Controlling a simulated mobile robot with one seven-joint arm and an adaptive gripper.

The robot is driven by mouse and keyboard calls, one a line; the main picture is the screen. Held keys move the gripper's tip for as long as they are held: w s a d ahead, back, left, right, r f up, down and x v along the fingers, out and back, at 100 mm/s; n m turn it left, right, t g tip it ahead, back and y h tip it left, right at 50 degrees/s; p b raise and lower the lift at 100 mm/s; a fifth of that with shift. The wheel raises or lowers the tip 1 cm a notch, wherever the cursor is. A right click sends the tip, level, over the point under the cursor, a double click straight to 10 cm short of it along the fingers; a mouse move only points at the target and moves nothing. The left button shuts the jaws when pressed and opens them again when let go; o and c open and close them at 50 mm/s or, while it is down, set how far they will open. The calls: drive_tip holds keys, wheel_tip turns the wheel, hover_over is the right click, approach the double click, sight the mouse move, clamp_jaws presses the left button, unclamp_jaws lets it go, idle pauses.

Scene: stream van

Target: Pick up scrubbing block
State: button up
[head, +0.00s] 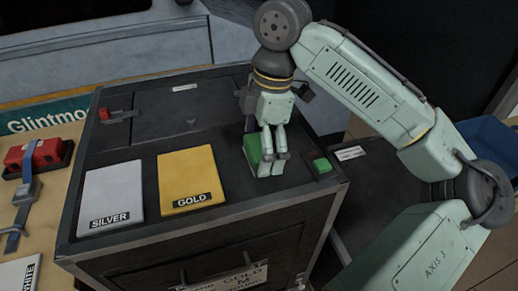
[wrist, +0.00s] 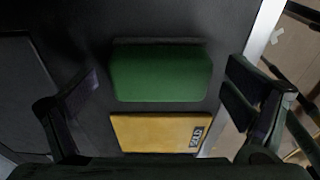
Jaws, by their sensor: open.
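The scrubbing block, a green block with a dark edge strip (wrist: 160,76), lies on the dark cabinet top in the wrist view. In the head view its green side (head: 252,147) shows just left of my gripper, and the rest is hidden behind the fingers. My gripper (head: 271,163) points down over it. In the wrist view my gripper (wrist: 162,84) is open, with one finger on each side of the block and a visible gap to both. Nothing is held.
A yellow GOLD panel (head: 187,174) lies close to the block, with a SILVER panel (head: 110,195) farther left. A small green button (head: 321,166) sits at the cabinet's right edge.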

drive_tip(key=shift+f, duration=0.4)
drive_tip(key=shift+c, duration=0.2)
drive_tip(key=c, duration=1.3)
drive_tip(key=shift+o, duration=0.2)
drive_tip(key=shift+r, duration=0.1)
drive_tip(key=shift+a+r, duration=0.1)
drive_tip(key=shift+r, duration=0.7)
drive_tip(key=shift+s+d+r+b, duration=0.15)
drive_tip(key=shift+r+b, duration=0.15)
drive_tip(key=shift+r, duration=0.15)
drive_tip(key=shift+s+d+r+b, duration=0.15)
drive_tip(key=shift+r+b, duration=0.1)
drive_tip(key=shift+r, duration=0.15)
drive_tip(key=s+d+r+b, duration=0.1)
drive_tip(key=s+d, duration=0.9)
drive_tip(key=s, duration=0.1)
drive_tip(key=shift+s+r+b, duration=0.3)
drive_tip(key=shift+b, duration=0.1)
